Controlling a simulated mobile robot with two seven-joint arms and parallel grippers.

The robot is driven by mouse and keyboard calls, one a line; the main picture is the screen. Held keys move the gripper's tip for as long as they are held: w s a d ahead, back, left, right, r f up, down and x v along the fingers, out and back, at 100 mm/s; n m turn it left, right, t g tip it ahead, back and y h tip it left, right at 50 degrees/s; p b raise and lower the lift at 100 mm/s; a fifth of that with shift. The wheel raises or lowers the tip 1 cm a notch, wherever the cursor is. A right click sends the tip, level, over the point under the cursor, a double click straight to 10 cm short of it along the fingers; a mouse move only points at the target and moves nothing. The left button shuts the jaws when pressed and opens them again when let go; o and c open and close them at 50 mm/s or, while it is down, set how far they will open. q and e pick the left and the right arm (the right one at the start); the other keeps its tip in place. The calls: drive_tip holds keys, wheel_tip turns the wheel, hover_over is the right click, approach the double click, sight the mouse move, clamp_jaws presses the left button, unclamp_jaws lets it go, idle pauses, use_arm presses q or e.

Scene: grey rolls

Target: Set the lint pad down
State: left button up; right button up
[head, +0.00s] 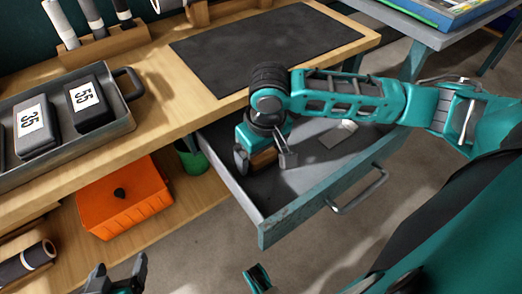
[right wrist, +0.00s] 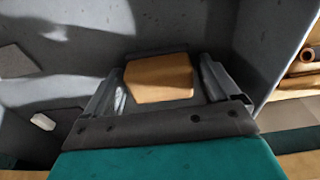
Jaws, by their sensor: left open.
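The lint pad (head: 263,159), a tan block, is low inside the open grey drawer (head: 311,192). My right gripper (head: 265,160) points down into the drawer with one finger on each side of the block. The right wrist view shows the tan face of the lint pad (right wrist: 160,78) between the two fingertips. My right gripper looks shut on it. Whether the block's underside touches the drawer floor is hidden. My left gripper (head: 119,274) is open and empty at the bottom edge of the head view, away from the drawer.
A grey pad (head: 338,135) and a small white piece (head: 350,125) lie in the drawer beyond the gripper. A dark mat (head: 265,45) lies on the bench above. A tray (head: 121,115) with numbered dark blocks is at left. An orange box (head: 122,200) sits on the lower shelf.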

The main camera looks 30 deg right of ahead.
sight(264, 156)
drive_tip(key=shift+o, duration=0.8)
drive_tip(key=shift+r, duration=0.25)
wheel_tip(264, 156, up, 12)
drive_tip(key=s+p, duration=0.1)
drive_tip(key=p, duration=0.4)
drive_tip(key=shift+s, duration=0.2)
drive_tip(key=shift+f, duration=0.1)
